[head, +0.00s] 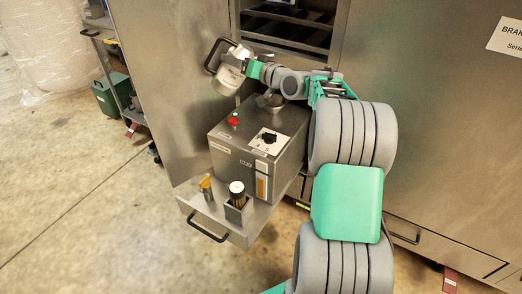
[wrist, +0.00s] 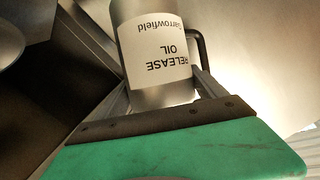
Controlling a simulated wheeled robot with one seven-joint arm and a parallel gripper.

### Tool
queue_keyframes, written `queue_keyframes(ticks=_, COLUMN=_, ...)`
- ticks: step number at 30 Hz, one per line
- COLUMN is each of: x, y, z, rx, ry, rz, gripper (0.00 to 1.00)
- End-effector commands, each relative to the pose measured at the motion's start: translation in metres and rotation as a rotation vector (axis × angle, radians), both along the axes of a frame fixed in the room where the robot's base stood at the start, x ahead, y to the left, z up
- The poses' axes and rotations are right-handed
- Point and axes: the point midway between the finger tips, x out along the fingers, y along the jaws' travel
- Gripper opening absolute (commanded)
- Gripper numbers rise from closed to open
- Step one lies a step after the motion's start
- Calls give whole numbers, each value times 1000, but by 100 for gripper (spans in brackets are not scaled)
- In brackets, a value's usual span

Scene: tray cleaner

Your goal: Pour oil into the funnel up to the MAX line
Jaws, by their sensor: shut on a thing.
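My gripper (head: 246,69) is shut on the oil can (head: 227,78), a metal can with a white label and a black handle. The metal funnel stands on top of the grey box (head: 240,150). An upright gauge strip (head: 262,188) shows on the box's front; its level and MAX line are too small to read. I see no oil stream.
The box has a red button (head: 233,121) and a black dial (head: 269,138). It stands on a pulled-out shelf with a handle (head: 207,229), beside a yellow-topped item (head: 205,184) and a holder (head: 238,211). An open cabinet door (head: 165,90) stands behind, left.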

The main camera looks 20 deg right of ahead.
Motion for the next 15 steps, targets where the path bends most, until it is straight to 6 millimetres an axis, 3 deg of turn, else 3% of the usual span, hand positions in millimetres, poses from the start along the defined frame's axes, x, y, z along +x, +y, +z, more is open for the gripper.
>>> queue_keyframes(ticks=15, x=-1, y=1, z=4, rx=79, ry=-32, rz=0, gripper=8)
